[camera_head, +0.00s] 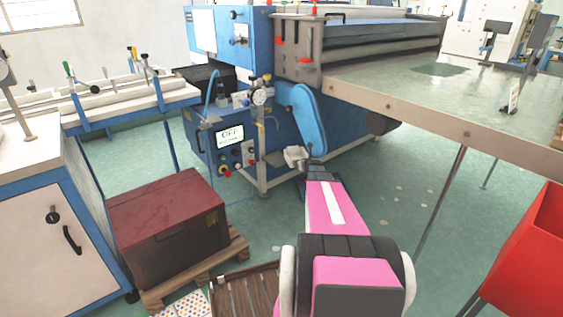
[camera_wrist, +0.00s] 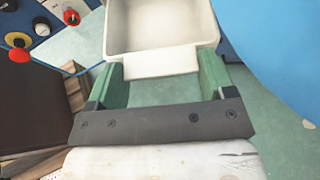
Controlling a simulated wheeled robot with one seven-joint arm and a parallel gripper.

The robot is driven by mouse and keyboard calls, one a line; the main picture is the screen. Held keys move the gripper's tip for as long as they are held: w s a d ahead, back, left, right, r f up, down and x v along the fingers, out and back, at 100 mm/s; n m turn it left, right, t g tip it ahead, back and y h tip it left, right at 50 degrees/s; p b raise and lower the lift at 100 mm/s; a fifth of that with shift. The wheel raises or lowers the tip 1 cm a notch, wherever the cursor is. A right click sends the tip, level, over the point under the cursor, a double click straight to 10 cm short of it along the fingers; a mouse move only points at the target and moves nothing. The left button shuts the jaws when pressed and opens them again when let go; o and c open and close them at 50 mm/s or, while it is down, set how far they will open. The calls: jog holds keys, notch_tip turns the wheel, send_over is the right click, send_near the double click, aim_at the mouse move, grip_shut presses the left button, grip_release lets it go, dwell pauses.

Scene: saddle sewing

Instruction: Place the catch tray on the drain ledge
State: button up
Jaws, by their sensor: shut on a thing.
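The catch tray (camera_wrist: 158,56) is a shallow, off-white, open-topped box with a front tab. It looks empty in the part that shows; its far end is cut off by the wrist view's top edge. My gripper (camera_wrist: 160,74) has its green fingers shut on the tray's tab. In the head view the tray (camera_head: 295,156) is small and pale at the end of my pink arm, in front of the blue machine (camera_head: 285,125), just left of a rounded blue cover (camera_head: 308,118). It appears held in the air. I cannot clearly make out the drain ledge.
A control panel (camera_head: 231,142) with a screen reading OFF and a gauge (camera_head: 259,96) are left of the tray. A dark red chest (camera_head: 165,225) on a pallet stands lower left. A large table (camera_head: 470,105) juts out right. A red bin (camera_head: 530,250) stands lower right.

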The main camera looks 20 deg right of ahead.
jog(key=w+a, duration=0.1)
jog(key=w, duration=0.4)
jog(key=w+a, duration=0.2)
jog(key=w, duration=0.3)
jog(key=w+a, duration=0.2)
jog(key=w, duration=0.3)
jog(key=shift+a, duration=0.15)
notch_tip(320, 180, down, 7)
jog(key=shift+w+a, duration=0.15)
jog(key=shift+f, duration=0.15)
jog(key=o, duration=1)
jog(key=shift+c, duration=0.2)
